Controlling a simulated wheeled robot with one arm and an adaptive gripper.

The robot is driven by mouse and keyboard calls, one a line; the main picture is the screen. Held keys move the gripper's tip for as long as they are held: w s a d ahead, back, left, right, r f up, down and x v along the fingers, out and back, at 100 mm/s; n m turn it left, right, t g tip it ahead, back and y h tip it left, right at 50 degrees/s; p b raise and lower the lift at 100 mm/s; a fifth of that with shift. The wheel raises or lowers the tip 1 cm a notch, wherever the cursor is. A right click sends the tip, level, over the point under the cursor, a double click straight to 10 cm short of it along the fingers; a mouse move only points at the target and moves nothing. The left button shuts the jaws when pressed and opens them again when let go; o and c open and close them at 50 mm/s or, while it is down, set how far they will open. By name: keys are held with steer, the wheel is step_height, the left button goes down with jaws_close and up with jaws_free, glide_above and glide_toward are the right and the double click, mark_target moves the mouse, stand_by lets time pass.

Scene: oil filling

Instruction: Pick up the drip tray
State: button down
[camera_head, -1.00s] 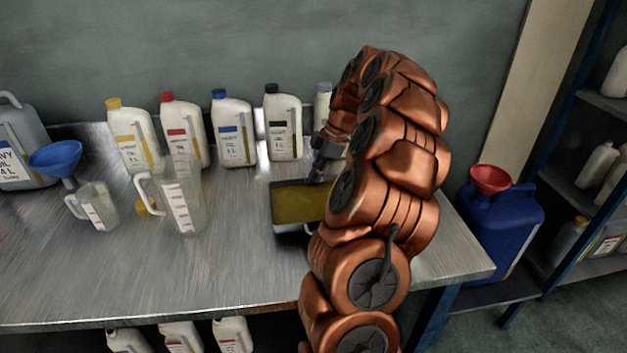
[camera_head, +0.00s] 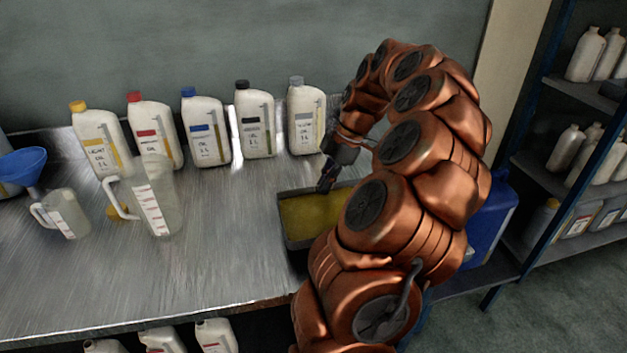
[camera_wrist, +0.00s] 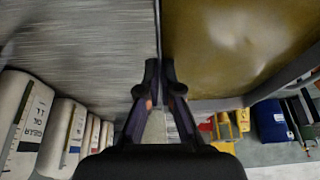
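The drip tray (camera_head: 290,231) is a dark rectangular tray with yellow-brown oil inside. In the head view it is at the right part of the metal table, partly hidden by my arm. It also fills the upper right of the wrist view (camera_wrist: 215,45). My gripper (camera_head: 325,186) is at the tray's far side. In the wrist view my gripper's fingers (camera_wrist: 160,72) are close together, one on each side of the tray's thin wall, holding it. The tray seems to be slightly off the table, but its underside is hidden.
Several oil bottles (camera_head: 254,125) stand in a row along the back of the table (camera_head: 215,255). A clear measuring jug (camera_head: 160,200), a smaller jug (camera_head: 68,213) and a blue funnel (camera_head: 22,166) are at left. A blue canister (camera_head: 488,225) and a shelf (camera_head: 548,175) are at right.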

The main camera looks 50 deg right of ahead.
mark_target(336, 202)
steer(key=shift+s+d+r, duration=0.1)
steer(key=shift+s+r, duration=0.05)
steer(key=shift+s, duration=1.1)
steer(key=shift+s+d+r, duration=0.1)
steer(key=shift+s, duration=1.1)
steer(key=shift+a, duration=0.1)
